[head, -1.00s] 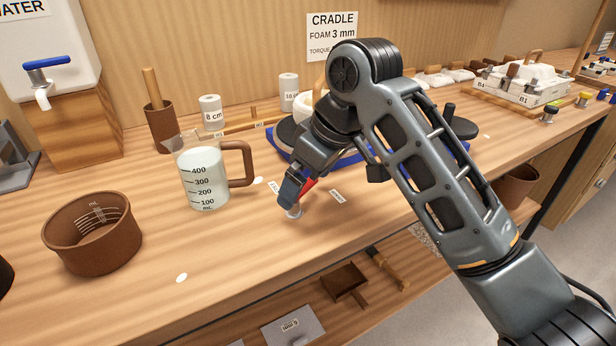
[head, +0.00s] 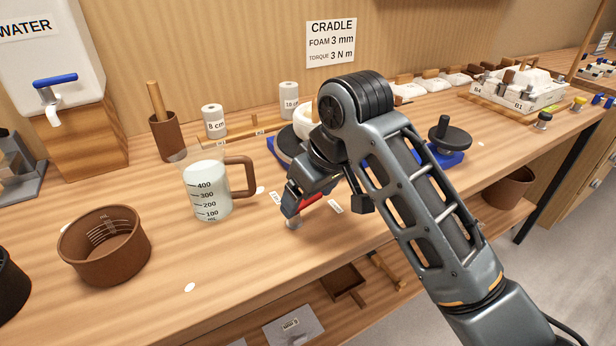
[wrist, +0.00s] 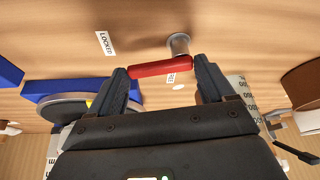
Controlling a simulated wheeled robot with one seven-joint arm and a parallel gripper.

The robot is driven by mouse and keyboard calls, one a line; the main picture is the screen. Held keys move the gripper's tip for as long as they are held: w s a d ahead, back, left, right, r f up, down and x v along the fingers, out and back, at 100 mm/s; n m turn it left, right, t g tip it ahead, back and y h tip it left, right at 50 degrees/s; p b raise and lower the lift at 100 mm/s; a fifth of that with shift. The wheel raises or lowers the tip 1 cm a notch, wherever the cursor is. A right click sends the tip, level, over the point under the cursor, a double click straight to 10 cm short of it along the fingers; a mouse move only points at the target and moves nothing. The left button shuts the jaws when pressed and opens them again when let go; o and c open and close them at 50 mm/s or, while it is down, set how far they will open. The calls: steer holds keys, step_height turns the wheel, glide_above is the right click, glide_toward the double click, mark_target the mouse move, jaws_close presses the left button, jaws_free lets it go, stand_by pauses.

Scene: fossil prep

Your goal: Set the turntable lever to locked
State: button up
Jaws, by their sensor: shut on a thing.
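The red turntable lever (wrist: 160,67) lies between my gripper's two fingers (wrist: 162,82) in the wrist view, and my gripper is shut on it. The lever's round metal pivot (wrist: 178,44) stands on the bench just beyond the handle. A LOCKED label (wrist: 105,43) lies to the left of the pivot.
A blue-based turntable (head: 290,148) stands behind my gripper, partly hidden by my arm. A measuring jug (head: 208,188) stands to its left, and a brown bowl (head: 105,245) farther left. The bench front near the pivot is clear.

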steer(key=m+p, duration=0.2)
steer(key=shift+s+r+h+p, duration=0.2)
steer(key=shift+s+h+p, duration=0.1)
steer(key=shift+h+p, duration=0.1)
steer(key=shift+d+f+m, duration=0.1)
steer(key=shift+f+m, duration=0.1)
steer(key=shift+m, duration=0.1)
steer(key=o, duration=0.9)
steer(key=shift+t, duration=0.3)
steer(key=shift+v, duration=3.9)
